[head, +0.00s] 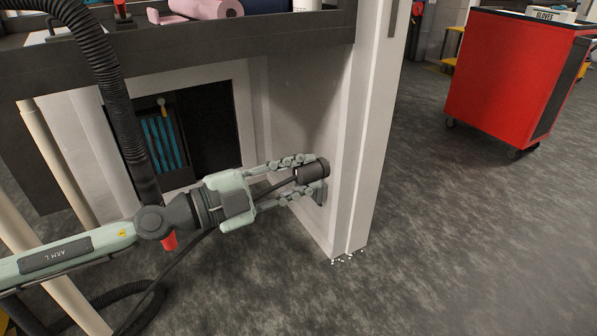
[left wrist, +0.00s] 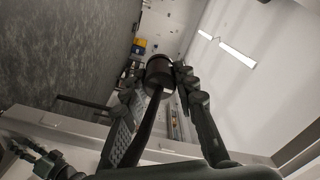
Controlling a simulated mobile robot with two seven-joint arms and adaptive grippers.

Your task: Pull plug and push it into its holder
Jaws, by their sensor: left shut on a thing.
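The plug (head: 313,171) is a dark cylinder with a black cable (head: 275,187) running back from it along my left arm. My left gripper (head: 306,176) is shut on the plug, one finger on either side, beside the white post under the bench. In the left wrist view the plug (left wrist: 160,74) sits between the fingertips, with the cable (left wrist: 146,128) trailing toward the camera. Whether the plug's front end touches the post, or is seated in anything, I cannot tell. I cannot make out the holder for certain. My right gripper is not in view.
The white post (head: 365,120) stands close to the right of the gripper. The dark bench edge (head: 200,52) runs above.

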